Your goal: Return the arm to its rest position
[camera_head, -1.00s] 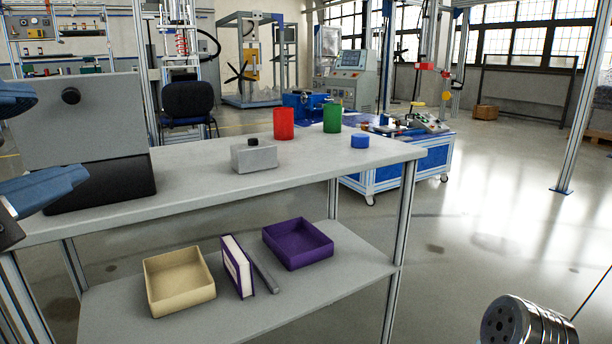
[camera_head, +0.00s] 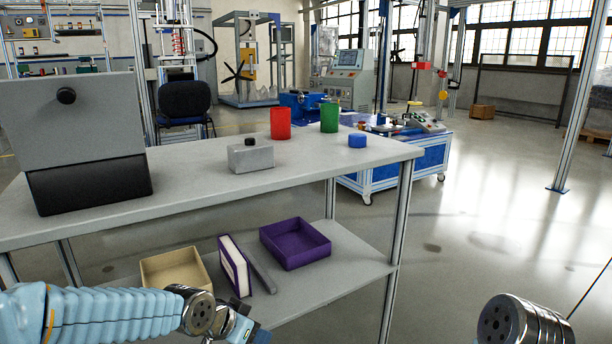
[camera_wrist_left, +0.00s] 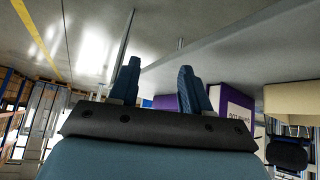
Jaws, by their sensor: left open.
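My left arm comes in low from the left in the head view. My left gripper (camera_head: 246,332) is at the bottom of the head view, in front of the table's lower shelf and overlapping its front in the picture. In the left wrist view its two blue fingers (camera_wrist_left: 158,85) stand apart with nothing between them, so it is open and empty. The purple and white book-like box (camera_wrist_left: 232,105) and the cream tray (camera_wrist_left: 293,100) show beyond the fingers there. My right gripper is not in view.
The worktable (camera_head: 330,172) holds a grey and black case (camera_head: 75,120), a small grey block (camera_head: 250,158), a red cup (camera_head: 280,124), a green cup (camera_head: 330,119) and a blue cap (camera_head: 357,140). The lower shelf holds a cream tray (camera_head: 155,272) and a purple tray (camera_head: 297,258). Floor at right is clear.

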